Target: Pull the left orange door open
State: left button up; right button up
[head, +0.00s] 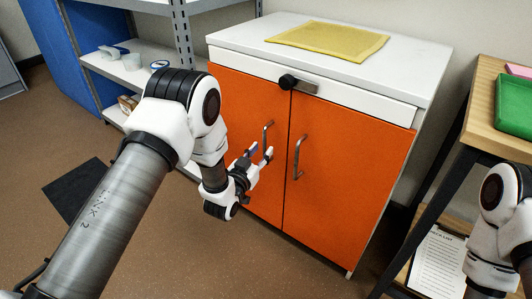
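The orange cabinet's left door (250,101) is closed, flush with the right door (350,150). Its vertical metal handle (267,130) is near the seam between the doors. My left gripper (262,152) is in front of the left door, at the lower end of this handle. Its two light fingertips are apart, so it is open. I cannot tell whether a fingertip touches the handle. My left arm covers the left part of the left door. My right gripper is out of view; only part of my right arm shows at the right edge.
A yellow cloth (328,41) lies on the white cabinet top (420,62). Grey shelving (182,35) stands left, a wooden table (484,85) right.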

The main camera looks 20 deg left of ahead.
aim_at(264, 148)
pick_arm(q)
jog(key=w, duration=0.2)
jog(key=shift+w+d+f+b, duration=0.1)
jog(key=shift+w+d+b, duration=0.1)
jog(key=shift+w+b, duration=0.1)
jog(key=shift+w, duration=0.25)
grip_shut()
jog(key=shift+s, duration=0.15)
